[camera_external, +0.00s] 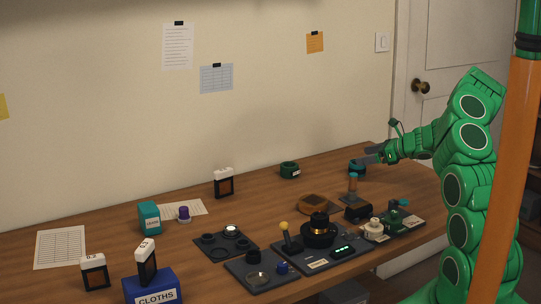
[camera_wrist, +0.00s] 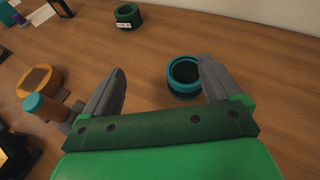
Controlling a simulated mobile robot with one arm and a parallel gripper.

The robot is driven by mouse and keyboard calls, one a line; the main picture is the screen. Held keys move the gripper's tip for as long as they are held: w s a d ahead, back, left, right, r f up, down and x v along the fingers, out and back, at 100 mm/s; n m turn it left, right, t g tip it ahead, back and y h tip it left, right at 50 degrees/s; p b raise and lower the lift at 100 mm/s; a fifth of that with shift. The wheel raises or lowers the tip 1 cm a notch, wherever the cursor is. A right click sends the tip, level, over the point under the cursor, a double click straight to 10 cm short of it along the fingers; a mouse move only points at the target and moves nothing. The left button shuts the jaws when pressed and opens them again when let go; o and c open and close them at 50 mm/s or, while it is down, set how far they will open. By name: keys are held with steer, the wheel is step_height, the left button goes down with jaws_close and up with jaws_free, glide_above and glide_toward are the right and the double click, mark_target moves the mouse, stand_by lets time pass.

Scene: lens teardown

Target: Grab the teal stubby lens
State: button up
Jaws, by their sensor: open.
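The teal stubby lens (camera_wrist: 171,84) stands on the wooden table, a short dark cylinder with a teal rim and dark glass facing up. In the wrist view it shows between my fingers, close to the right one. In the external view the lens (camera_external: 357,169) is at the far right of the table, just below my fingertips. My gripper (camera_external: 367,153) is open and empty; it also shows in the wrist view (camera_wrist: 162,70). I cannot tell whether the right finger touches the lens.
A dark green ring-shaped piece with a white label (camera_external: 289,171) stands to the left. A teal-topped brown cylinder (camera_external: 352,186) stands near my gripper, towards the front. Trays of parts and a wooden dish (camera_external: 313,203) lie further forward. The table right of the lens is clear.

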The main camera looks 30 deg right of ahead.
mark_target(357, 168)
steer(key=shift+m+h, duration=0.4)
steer(key=shift+m, duration=0.3)
steer(key=d, duration=0.1)
steer(key=d+f, duration=0.2)
steer(key=shift+s+d+f, duration=0.2)
steer(key=shift+s+d, duration=0.05)
steer(key=shift+s, duration=0.05)
steer(key=shift+x, duration=3.35)
steer(key=shift+w+f, duration=0.3)
steer(key=shift+w, duration=0.15)
steer(key=c, duration=1.1)
steer(key=shift+c, duration=0.2)
steer(key=shift+r, duration=0.1)
